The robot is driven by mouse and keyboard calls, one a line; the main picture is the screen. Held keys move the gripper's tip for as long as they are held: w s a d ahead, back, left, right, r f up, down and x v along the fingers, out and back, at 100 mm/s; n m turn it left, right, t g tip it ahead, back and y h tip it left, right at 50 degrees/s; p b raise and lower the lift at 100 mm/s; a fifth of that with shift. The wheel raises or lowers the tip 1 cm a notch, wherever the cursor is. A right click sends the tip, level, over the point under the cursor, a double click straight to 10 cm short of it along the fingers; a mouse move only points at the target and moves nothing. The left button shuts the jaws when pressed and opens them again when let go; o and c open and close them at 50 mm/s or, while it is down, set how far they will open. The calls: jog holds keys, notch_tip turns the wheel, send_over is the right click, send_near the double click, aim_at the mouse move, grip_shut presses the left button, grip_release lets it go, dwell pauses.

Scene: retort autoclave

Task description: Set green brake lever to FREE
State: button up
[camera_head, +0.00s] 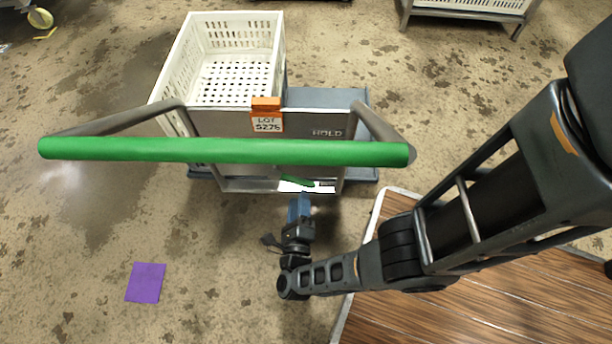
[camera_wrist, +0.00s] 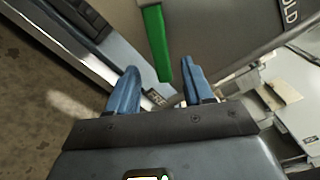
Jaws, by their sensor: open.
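The green brake lever (camera_head: 297,181) sits low on the near face of the trolley, under the big green push handle. In the wrist view the lever (camera_wrist: 157,45) is a green bar whose free end shows between my fingertips. My gripper (camera_wrist: 158,72) is open, with one blue finger on each side of the lever's end. I cannot tell whether either finger touches it. In the head view my gripper (camera_head: 299,200) is just below the lever. HOLD is printed on the grey panel (camera_head: 222,124), at its upper right.
The green push handle (camera_head: 225,151) spans above the lever on grey side arms. A white crate (camera_head: 172,84) stands on the trolley behind an orange-clipped LOT 5275 tag (camera_head: 267,122). A purple square (camera_head: 146,283) lies on the clear floor at left. A wood-slatted surface (camera_head: 480,300) is at lower right.

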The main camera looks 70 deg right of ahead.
aim_at(300, 184)
jog(key=x, duration=0.7)
grip_shut()
dwell(0.4)
